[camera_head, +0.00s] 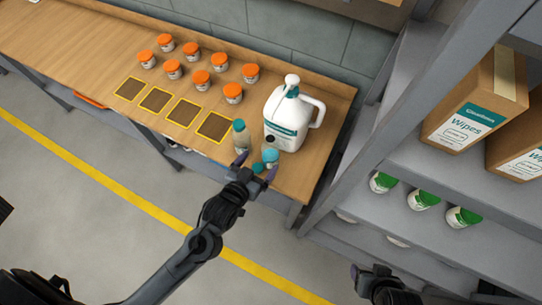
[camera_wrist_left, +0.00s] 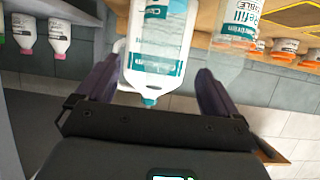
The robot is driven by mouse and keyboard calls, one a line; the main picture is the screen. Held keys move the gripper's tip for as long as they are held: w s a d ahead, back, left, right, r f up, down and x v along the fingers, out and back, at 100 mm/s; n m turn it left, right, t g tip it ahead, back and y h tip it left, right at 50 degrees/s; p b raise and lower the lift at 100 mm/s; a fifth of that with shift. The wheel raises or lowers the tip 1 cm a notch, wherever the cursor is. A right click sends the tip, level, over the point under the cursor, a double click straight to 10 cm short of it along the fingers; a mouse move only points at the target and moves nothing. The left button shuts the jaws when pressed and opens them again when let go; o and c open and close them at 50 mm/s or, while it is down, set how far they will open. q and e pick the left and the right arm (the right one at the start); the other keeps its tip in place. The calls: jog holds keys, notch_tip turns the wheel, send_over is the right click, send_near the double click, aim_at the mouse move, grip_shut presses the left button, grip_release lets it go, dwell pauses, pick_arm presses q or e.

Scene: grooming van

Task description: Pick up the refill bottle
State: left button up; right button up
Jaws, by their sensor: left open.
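A clear bottle with a teal cap (camera_head: 240,136) stands near the table's front edge. A labelled clear bottle (camera_wrist_left: 236,28) also shows in the left wrist view, right of my fingers. A second teal-topped item (camera_head: 270,156) sits just right of it, partly hidden by my gripper. My left gripper (camera_head: 256,168) is open at the table's front edge, fingers pointing at the teal-topped items. In the left wrist view a white body with teal label (camera_wrist_left: 156,42) shows between the open fingers (camera_wrist_left: 158,88). My right gripper (camera_head: 364,276) is low at the bottom, its jaws unclear.
A large white jug with handle (camera_head: 285,108) stands right behind the bottles. Several orange-lidded jars (camera_head: 202,78) and yellow-framed dark squares (camera_head: 184,112) lie to the left on the wooden table (camera_head: 70,45). A grey shelf (camera_head: 415,165) with boxes and green-capped bottles (camera_head: 421,200) is at right.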

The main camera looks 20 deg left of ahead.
aim_at(273, 144)
pick_arm(q)
jog(key=shift+x, duration=5.35)
jog(key=shift+r, duration=0.1)
jog(key=c, duration=1.1)
jog(key=shift+c, duration=0.2)
jog(key=shift+r, duration=0.15)
